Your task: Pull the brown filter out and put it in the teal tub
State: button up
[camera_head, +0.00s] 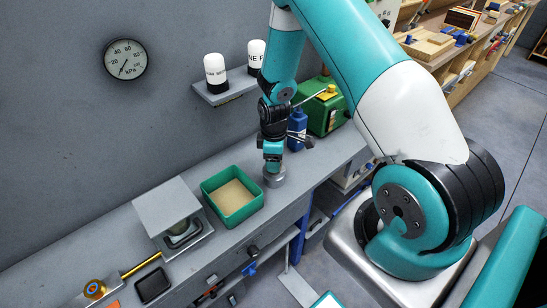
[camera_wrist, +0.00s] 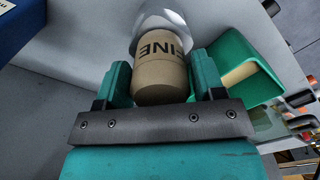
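The brown filter (camera_wrist: 160,80) is a tan cylinder with dark lettering, in the wrist view. Its far end sits in a shiny round metal cup (camera_wrist: 181,31). My gripper (camera_wrist: 161,78) has a teal finger against each side of the filter, with no clear gap, so it looks shut on it. In the head view my gripper (camera_head: 273,158) points down over the grey metal cup (camera_head: 275,180) on the bench, and the filter is hidden there. The teal tub (camera_head: 241,216), green-teal with a sandy-coloured inside, stands left of the cup. It also shows at right in the wrist view (camera_wrist: 233,52).
A grey box-like stand (camera_head: 167,205) is left of the tub. A blue bottle (camera_head: 297,128) and a green machine (camera_head: 325,112) stand behind the cup. Two white canisters (camera_head: 215,71) sit on a wall shelf (camera_head: 226,95). Bench (camera_head: 125,248) is bare beside the stand.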

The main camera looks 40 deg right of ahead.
jog(key=c, duration=0.7)
jog(key=shift+r+p, duration=1.45)
jog(key=shift+r, duration=0.5)
